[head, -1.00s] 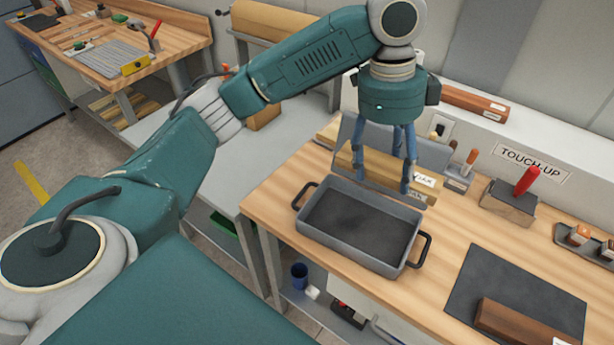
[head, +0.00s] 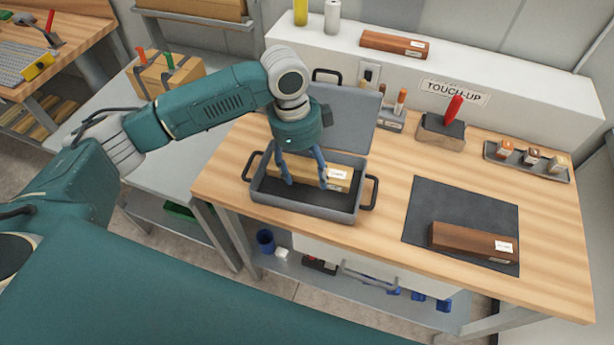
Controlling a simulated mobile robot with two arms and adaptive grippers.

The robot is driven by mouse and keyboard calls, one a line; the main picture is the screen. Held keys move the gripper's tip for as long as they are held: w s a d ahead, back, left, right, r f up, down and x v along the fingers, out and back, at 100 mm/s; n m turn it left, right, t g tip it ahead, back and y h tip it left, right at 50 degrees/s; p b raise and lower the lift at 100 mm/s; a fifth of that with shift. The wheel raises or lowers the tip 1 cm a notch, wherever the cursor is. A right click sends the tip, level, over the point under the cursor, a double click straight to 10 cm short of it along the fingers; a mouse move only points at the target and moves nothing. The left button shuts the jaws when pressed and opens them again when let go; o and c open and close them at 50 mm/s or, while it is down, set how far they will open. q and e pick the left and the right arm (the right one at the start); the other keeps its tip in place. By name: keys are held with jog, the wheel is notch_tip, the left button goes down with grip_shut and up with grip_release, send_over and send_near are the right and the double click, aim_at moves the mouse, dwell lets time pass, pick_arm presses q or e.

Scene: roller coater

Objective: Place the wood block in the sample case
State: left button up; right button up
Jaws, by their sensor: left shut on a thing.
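A light wood block (head: 308,176) with white labels at its right end is between the fingers of my left gripper (head: 305,184). The gripper is shut on the block and points down from above. The grey sample case (head: 300,209) stands on the bench with side handles and a dark inside. Its lid (head: 352,122) stands open at the back. The block appears within the case's walls, towards the back. I cannot tell whether it touches the case floor. My right gripper is not in view.
A dark brown block (head: 465,240) lies on a dark mat (head: 425,215) at the right. A holder with a red-handled tool (head: 443,130), a jar tray (head: 550,168) and a small rack (head: 392,120) stand along the back. Another brown block (head: 395,45) lies on the white ledge.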

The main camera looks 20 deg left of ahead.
aim_at(305, 172)
pick_arm(q)
notch_tip(305, 172, down, 4)
jog(key=shift+f+p, duration=0.1)
jog(key=shift+p, duration=0.3)
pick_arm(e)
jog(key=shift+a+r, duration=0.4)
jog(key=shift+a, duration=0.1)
pick_arm(q)
jog(key=shift+f, duration=0.1)
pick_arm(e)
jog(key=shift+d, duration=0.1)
pick_arm(q)
jog(key=o, duration=1.3)
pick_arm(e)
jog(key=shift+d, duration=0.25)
pick_arm(q)
jog(key=shift+a+r, duration=0.1)
jog(key=shift+r, duration=0.45)
jog(key=r+b, duration=0.1)
jog(key=r, duration=0.2)
jog(key=a+r+b, duration=0.1)
jog(key=r, duration=0.3)
jog(key=r+b, duration=0.1)
jog(key=r, duration=0.3)
jog(key=shift+s+a, duration=0.1)
jog(key=shift+a, duration=0.2)
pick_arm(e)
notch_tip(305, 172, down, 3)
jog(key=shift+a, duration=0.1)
